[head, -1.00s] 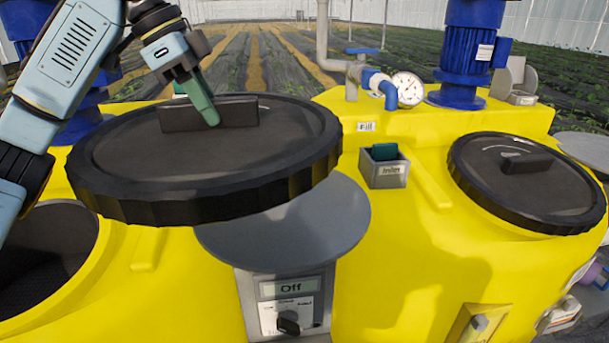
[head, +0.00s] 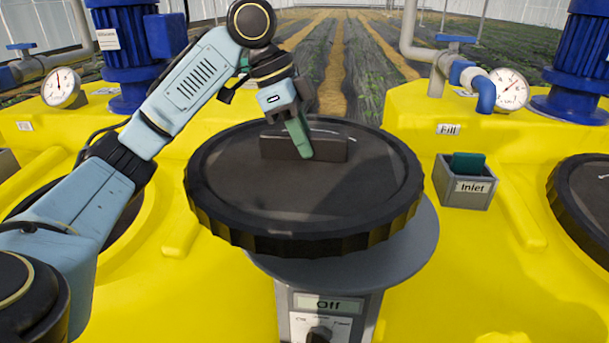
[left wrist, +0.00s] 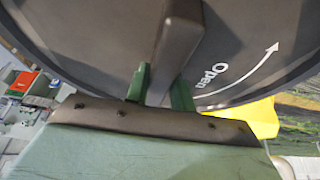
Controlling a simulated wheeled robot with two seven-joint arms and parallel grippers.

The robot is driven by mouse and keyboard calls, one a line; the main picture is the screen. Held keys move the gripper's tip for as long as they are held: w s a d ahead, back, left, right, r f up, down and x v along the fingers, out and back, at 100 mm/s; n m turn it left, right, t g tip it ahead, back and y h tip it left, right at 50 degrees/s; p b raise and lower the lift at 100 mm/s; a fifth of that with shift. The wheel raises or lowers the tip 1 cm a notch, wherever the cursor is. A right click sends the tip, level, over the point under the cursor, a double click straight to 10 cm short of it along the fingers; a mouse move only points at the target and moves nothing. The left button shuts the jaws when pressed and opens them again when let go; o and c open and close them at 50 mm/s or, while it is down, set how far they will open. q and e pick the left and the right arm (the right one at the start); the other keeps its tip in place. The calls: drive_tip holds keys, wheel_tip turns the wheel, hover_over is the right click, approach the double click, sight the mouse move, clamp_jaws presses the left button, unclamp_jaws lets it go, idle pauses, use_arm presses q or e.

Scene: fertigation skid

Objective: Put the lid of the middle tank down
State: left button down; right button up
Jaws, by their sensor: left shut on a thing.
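The black round lid (head: 230,205) hangs level above a round grey plate (head: 415,250), overlapping much of it in the head view. I cannot tell whether they touch. My left gripper (head: 299,140) is shut on the lid's upright bar handle (head: 333,149). In the left wrist view, the green fingers (left wrist: 160,88) sit on either side of the handle (left wrist: 177,45), and the lid (left wrist: 110,40) shows an "Open" arrow. My right gripper is not in view.
At right are a grey "Inlet" holder (head: 465,185) with a green piece and another tank's black lid (head: 590,205). Pipes, gauges and blue motors (head: 578,70) line the back.

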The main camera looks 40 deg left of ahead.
sight(297, 157)
use_arm(q)
drive_tip(key=shift+f, duration=3.3)
drive_tip(key=c, duration=1.2)
unclamp_jaws()
drive_tip(key=shift+f, duration=0.15)
drive_tip(key=v, duration=1.2)
